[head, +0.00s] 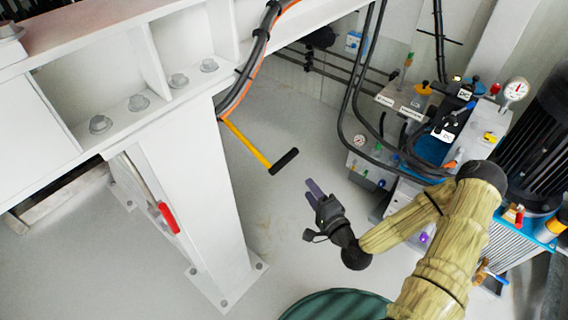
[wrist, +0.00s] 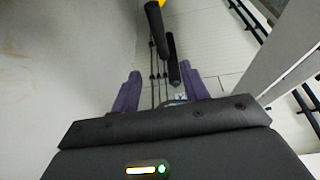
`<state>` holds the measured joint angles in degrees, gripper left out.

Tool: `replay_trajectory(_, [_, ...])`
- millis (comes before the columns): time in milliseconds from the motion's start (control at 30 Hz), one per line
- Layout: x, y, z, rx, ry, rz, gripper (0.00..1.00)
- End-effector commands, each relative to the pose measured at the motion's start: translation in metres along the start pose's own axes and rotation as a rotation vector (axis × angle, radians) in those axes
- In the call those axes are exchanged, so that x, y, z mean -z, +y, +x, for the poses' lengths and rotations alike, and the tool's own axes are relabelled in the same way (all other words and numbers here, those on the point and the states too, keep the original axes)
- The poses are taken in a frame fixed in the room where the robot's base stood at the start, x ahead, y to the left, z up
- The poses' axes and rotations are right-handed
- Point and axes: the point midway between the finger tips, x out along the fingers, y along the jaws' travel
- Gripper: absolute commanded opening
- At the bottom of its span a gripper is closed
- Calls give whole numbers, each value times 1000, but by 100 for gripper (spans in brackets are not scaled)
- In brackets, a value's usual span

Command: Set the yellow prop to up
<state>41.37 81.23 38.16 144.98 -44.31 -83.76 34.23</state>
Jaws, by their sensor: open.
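The yellow prop (head: 247,144) shows in the head view as a thin yellow bar with a black grip across its lower right end. It slants down from beneath the white frame, and its upper end meets dark and orange hoses. My gripper (head: 314,193) is open and empty, below and right of the black grip and apart from it in the picture. In the wrist view, my gripper (wrist: 162,85) has its two purple fingers spread. Dark bars stand ahead of the gap, with a bit of yellow (wrist: 195,10) at the top edge, probably the prop.
A white post (head: 185,210) with a red-handled lever (head: 168,217) stands left. A hydraulic unit with hoses, gauges and valves (head: 415,125) and a black motor (head: 540,130) stand right. A dark green round object (head: 335,305) is at the bottom. Open grey floor lies around the gripper.

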Motion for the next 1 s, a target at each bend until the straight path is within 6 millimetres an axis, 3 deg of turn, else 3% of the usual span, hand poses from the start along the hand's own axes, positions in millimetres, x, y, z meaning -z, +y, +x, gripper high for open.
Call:
replay_trajectory(467, [0, -1, 10, 4, -1, -3, 45])
replay_trajectory(1000, [0, 1, 98, 4, -1, -5, 45])
